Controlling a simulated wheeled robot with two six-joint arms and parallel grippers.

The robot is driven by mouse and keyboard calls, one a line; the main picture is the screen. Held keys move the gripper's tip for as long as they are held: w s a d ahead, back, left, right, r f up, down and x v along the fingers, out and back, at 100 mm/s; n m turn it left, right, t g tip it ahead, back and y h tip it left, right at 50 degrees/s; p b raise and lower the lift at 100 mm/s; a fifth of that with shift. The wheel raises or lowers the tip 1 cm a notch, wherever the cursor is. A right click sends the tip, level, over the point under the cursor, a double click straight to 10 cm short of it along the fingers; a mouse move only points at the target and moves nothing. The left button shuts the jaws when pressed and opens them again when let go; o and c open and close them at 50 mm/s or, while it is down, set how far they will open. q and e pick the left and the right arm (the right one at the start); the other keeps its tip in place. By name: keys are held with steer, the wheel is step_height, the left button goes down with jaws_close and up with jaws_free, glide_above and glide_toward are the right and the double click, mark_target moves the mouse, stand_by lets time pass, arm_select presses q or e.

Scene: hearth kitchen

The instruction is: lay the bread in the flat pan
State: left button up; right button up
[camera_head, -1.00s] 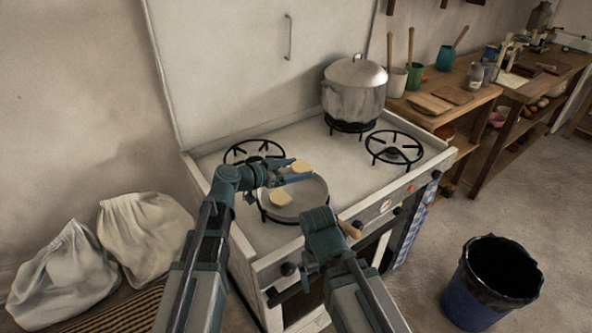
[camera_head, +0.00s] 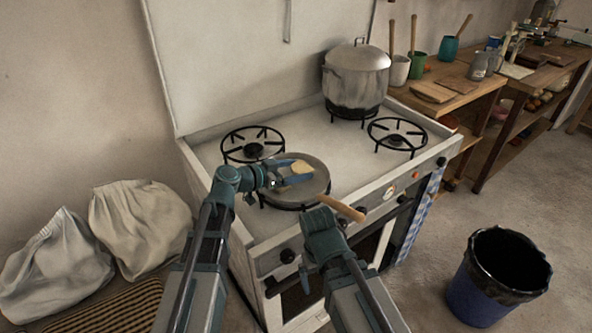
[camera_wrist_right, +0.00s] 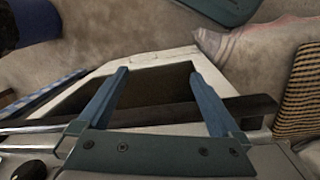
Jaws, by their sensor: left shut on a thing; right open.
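The flat pan (camera_head: 318,186) is a grey round pan with a wooden handle (camera_head: 348,212), on the stove's front left burner. My left gripper (camera_head: 294,178) is low over the pan, shut on a pale yellow slice of bread (camera_head: 302,166). Whether that slice touches the pan I cannot tell. A bit of another pale slice (camera_head: 284,189) shows in the pan, mostly hidden by the gripper. My right gripper (camera_wrist_right: 158,75) is open and empty in the right wrist view, in front of the stove's open-looking front. Its fingers are hard to make out in the head view.
A large lidded pot (camera_head: 356,82) stands on the back burner. The back left burner (camera_head: 253,145) and the right burner (camera_head: 397,137) are bare. Two cloth sacks (camera_head: 140,222) lie left of the stove. A black-lined bin (camera_head: 500,285) stands on the floor at right.

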arm_select(q)
steer(key=shift+f+b, duration=0.6)
steer(key=shift+f, duration=0.05)
arm_select(e)
steer(key=shift+f, duration=0.6)
